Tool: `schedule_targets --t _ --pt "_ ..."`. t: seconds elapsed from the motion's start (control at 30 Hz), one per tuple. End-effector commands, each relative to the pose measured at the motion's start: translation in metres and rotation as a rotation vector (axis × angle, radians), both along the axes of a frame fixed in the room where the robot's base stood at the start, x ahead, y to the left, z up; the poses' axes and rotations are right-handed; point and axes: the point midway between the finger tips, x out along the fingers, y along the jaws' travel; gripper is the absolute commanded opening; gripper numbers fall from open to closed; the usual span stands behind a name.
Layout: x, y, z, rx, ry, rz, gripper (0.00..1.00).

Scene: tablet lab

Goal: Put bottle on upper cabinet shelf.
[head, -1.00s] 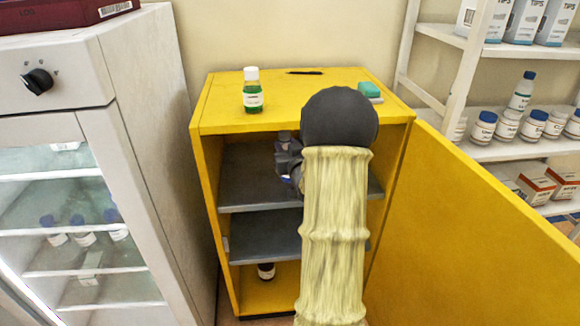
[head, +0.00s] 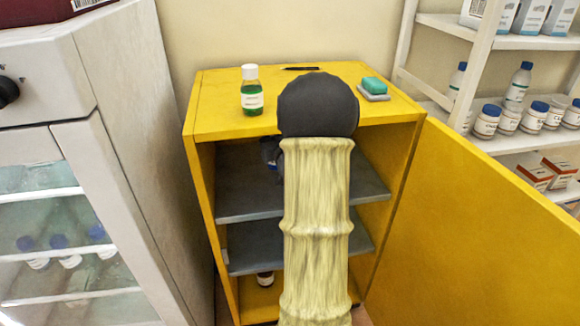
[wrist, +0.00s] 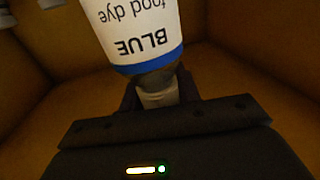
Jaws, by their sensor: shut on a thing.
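The bottle (wrist: 135,30) is white with a blue band and a label reading "BLUE food dye". In the wrist view my gripper (wrist: 158,94) is shut on its neck end. In the head view my arm's dark rounded joint and pale sleeve hide most of the gripper and the bottle; only a small bluish-dark part shows inside the cabinet's top compartment. The yellow cabinet (head: 203,190) stands open. Its grey upper shelf (head: 240,200) lies below the gripper. Whether the bottle touches that shelf is hidden.
A grey lower shelf (head: 250,250) is below, with a dark bottle (head: 265,279) at the bottom. The open yellow door (head: 480,210) bounds the right; a white fridge (head: 130,130) the left.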

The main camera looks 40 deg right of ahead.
Motion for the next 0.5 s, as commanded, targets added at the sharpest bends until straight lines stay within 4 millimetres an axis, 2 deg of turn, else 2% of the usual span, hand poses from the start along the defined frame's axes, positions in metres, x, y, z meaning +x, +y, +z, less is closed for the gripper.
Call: schedule_targets --t 0.3,0.5 --pt "0.000 0.000 -0.053 0.003 0.002 0.000 0.00" --pt "0.000 0.000 -0.061 0.000 -0.001 0.000 0.00"
